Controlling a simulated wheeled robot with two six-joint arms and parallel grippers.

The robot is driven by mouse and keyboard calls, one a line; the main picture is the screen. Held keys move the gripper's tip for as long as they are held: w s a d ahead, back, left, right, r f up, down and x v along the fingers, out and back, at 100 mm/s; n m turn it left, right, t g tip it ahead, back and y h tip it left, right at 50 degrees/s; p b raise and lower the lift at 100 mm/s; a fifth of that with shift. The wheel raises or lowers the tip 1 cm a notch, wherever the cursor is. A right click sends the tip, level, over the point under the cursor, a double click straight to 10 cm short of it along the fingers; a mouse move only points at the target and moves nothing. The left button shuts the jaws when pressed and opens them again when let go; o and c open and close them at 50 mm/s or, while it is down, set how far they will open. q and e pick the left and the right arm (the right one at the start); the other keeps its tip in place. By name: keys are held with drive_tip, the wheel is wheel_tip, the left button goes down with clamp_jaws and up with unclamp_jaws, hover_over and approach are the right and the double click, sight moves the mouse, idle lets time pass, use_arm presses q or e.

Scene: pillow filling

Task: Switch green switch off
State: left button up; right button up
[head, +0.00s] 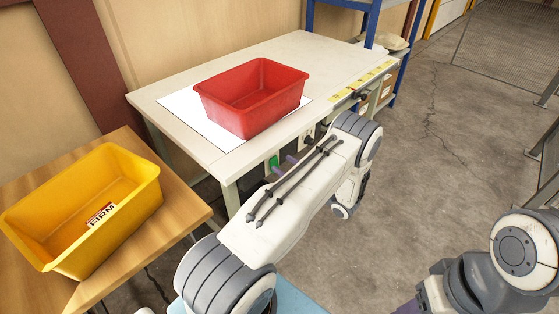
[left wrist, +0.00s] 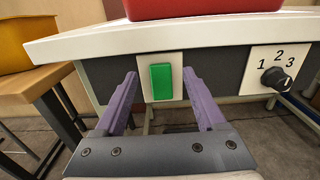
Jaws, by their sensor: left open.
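The green switch (left wrist: 161,82) is a rectangular rocker on a pale plate, set in the dark front panel under the white table top. In the left wrist view it shows between the fingertips of my left gripper (left wrist: 163,90), which is open and empty, its purple fingers either side. I cannot tell whether the fingers touch the panel. In the head view the green switch (head: 273,162) shows at the table's front edge, just beyond the left gripper (head: 280,166), largely hidden by my left arm. The switch's on or off position cannot be told. My right gripper is not clearly in view.
A rotary knob (left wrist: 276,78) marked 1, 2, 3 sits right of the switch. A red bin (head: 250,115) stands on the white table (head: 165,93). A yellow bin (head: 135,205) marked FIRM stands on a wooden table (head: 185,212) at left. Open floor lies to the right.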

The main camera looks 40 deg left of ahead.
sight(274, 159)
use_arm(q)
drive_tip(key=shift+w+a, duration=0.15)
drive_tip(key=shift+a, duration=1.35)
clamp_jaws()
drive_tip(key=y+b, duration=0.1)
drive_tip(key=b, duration=0.1)
drive_tip(key=f+y+b, duration=0.1)
drive_tip(key=b, duration=0.2)
drive_tip(key=y+b, duration=0.1)
drive_tip(key=b, duration=0.1)
drive_tip(key=shift+d+f+y+b, duration=0.3)
drive_tip(key=shift+d+f+y, duration=0.05)
drive_tip(key=shift+f+y, duration=0.05)
drive_tip(key=shift+r+y+b, duration=0.1)
drive_tip(key=shift+y+b, duration=0.2)
drive_tip(key=shift+b, duration=0.1)
drive_tip(key=shift+r, duration=0.1)
drive_tip(key=shift+d+t, duration=0.1)
drive_tip(key=shift+t, duration=0.3)
